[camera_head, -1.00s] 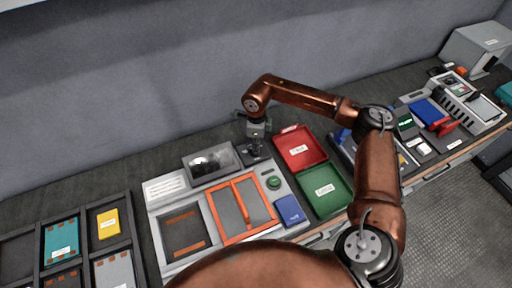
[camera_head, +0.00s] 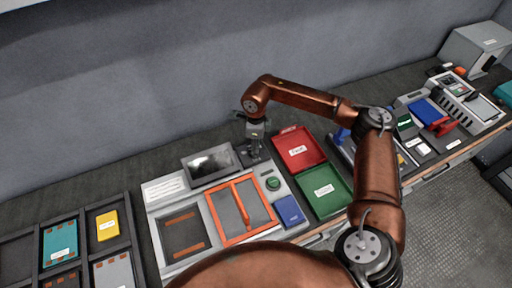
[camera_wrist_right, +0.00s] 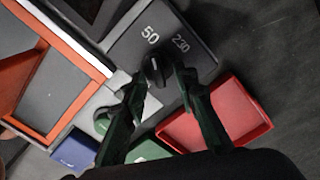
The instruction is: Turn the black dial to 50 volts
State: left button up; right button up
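The black dial (camera_wrist_right: 156,71) sits on a dark plate (camera_wrist_right: 196,52) printed "50" at left and "230" at right, seen in the right wrist view. I cannot tell exactly where the dial points. My right gripper (camera_wrist_right: 160,76) reaches over the plate with a dark finger on each side of the dial. The fingers stand apart, and I cannot make out firm contact. In the head view, my right gripper (camera_head: 253,139) is low over the dial's plate, which it partly hides. My left gripper is not in view.
A grey station with an orange-framed panel (camera_head: 225,207), a green button (camera_head: 273,184) and a blue block (camera_head: 290,210) lies left of the red tray (camera_head: 298,149) and green tray (camera_head: 325,191). A dark-framed window (camera_head: 210,164) stands close beside the gripper.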

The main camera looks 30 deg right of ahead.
jog(key=shift+r, duration=0.1)
notch_tip(320, 180, up, 12)
dwell(0.5)
dwell(0.4)
